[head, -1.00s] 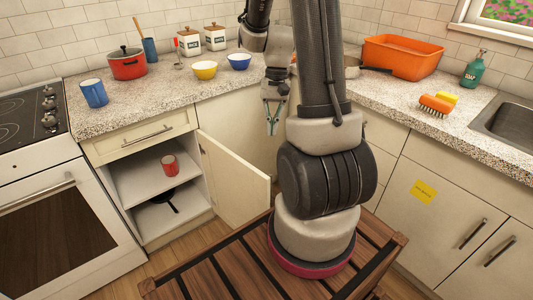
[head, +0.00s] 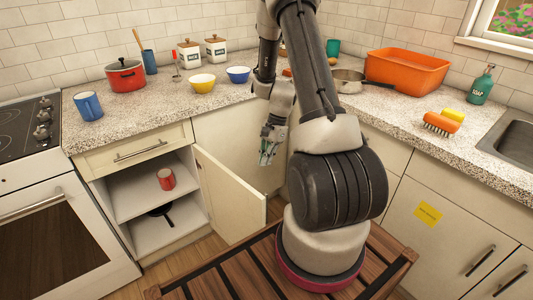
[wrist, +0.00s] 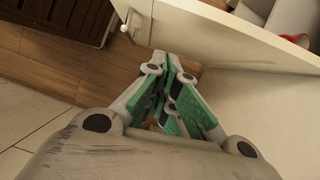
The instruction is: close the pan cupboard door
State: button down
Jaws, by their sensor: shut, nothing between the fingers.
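The pan cupboard door (head: 228,195) stands wide open, hinged at the right side of the opening, with its inner face toward the head camera. In the wrist view, the door (wrist: 225,38) crosses the top right, with a small knob (wrist: 131,22) near its free end. A dark pan (head: 161,211) lies on the cupboard's lower level and a red mug (head: 166,179) stands on the shelf above. My gripper (head: 265,158) is shut and empty, on the outer side of the door. Its fingertips (wrist: 172,62) are close to the door; I cannot tell if they touch.
A drawer front (head: 138,150) is shut above the cupboard. The oven (head: 50,235) is at the left. The worktop (head: 180,100) carries a red pot (head: 125,76), a blue mug (head: 88,105) and bowls. Bare floor shows in front of the cupboard.

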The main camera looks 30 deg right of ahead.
jog(key=s+a+f, duration=0.1)
jog(key=a+f, duration=0.3)
jog(key=a, duration=0.1)
jog(key=shift+a+f, duration=0.25)
jog(key=shift+a, duration=0.15)
